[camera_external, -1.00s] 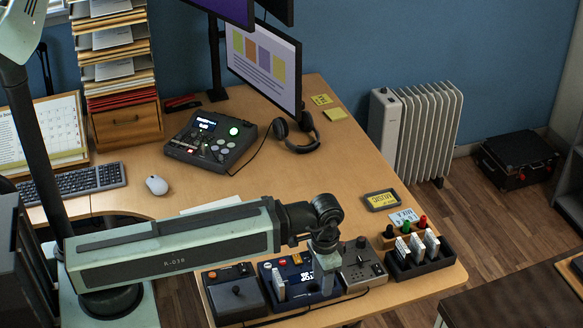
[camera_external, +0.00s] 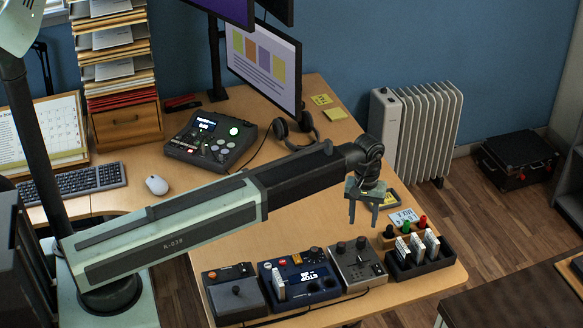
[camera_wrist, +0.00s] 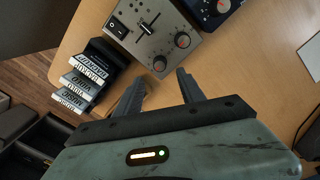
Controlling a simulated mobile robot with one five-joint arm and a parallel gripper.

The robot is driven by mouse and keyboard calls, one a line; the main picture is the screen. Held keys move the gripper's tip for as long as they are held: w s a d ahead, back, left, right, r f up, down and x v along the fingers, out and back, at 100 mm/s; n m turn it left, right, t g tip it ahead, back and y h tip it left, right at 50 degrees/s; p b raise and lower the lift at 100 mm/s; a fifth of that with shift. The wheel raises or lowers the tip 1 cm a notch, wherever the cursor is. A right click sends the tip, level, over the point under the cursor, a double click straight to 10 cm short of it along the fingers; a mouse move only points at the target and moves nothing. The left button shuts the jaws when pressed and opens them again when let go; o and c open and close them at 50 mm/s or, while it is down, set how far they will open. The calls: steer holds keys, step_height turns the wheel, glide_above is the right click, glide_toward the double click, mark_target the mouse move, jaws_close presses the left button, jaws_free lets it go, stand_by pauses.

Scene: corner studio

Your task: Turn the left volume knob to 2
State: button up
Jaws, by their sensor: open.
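The grey control box (camera_external: 362,277) stands near the desk's front edge, with two dark knobs on its back part. In the external view the left knob (camera_external: 341,248) is beside the right knob (camera_external: 361,242). The wrist view shows both with red centres: one knob (camera_wrist: 182,40) nearer the blue unit, the other knob (camera_wrist: 160,63) nearer the cartridge rack. The number they point to is too small to read. My gripper (camera_external: 363,222) is open and empty, fingers down, raised above the desk behind the box. In the wrist view its fingertips (camera_wrist: 161,80) appear just below the knobs.
A black rack (camera_external: 420,262) with several cartridges stands right. Behind my gripper lies a small yellow-faced item, partly hidden. The middle of the desk is clear.

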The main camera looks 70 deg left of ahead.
mark_target(361, 238)
step_height(361, 238, down, 8)
steer(key=b, duration=0.7)
steer(key=shift+w+r, duration=0.1)
steer(key=shift+r, duration=0.1)
jaws_close()
